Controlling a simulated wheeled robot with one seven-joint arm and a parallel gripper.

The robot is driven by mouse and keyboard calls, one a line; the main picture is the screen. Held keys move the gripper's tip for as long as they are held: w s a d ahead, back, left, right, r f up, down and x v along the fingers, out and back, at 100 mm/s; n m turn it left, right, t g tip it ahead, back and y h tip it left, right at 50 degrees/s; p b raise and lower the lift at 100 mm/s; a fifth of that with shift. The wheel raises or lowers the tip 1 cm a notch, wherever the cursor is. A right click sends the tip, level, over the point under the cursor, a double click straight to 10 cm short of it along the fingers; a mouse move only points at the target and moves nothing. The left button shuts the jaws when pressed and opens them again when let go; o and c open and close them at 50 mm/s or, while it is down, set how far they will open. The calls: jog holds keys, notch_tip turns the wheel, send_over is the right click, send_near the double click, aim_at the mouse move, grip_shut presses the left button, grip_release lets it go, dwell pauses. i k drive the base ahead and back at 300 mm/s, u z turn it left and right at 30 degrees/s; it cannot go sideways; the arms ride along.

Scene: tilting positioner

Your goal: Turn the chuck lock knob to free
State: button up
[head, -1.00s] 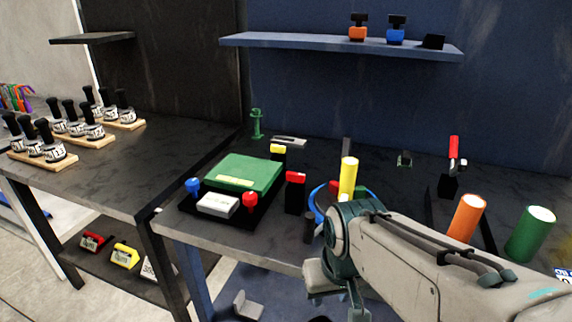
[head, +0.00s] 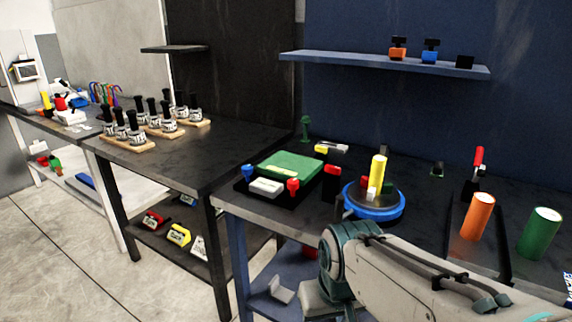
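A round turntable with a blue rim (head: 373,211) stands on the dark bench, with a yellow cylinder (head: 378,169) upright on it and a small white block (head: 372,194) at the cylinder's foot. I cannot tell which small part is the chuck lock knob. My arm comes in from the lower right, in front of the bench. My gripper (head: 335,300) hangs low at the bottom edge, apart from the turntable; its fingers are not clear.
A green-topped fixture (head: 290,167) with blue and red knobs stands left of the turntable. Orange (head: 478,217) and green (head: 539,232) cylinders stand at right. A blue shelf (head: 380,66) hangs above. A side bench (head: 215,157) holds several black-handled pieces.

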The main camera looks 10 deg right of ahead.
aim_at(334, 170)
jog(key=u, duration=0.8)
jog(key=i, duration=0.9)
jog(key=z, duration=1.95)
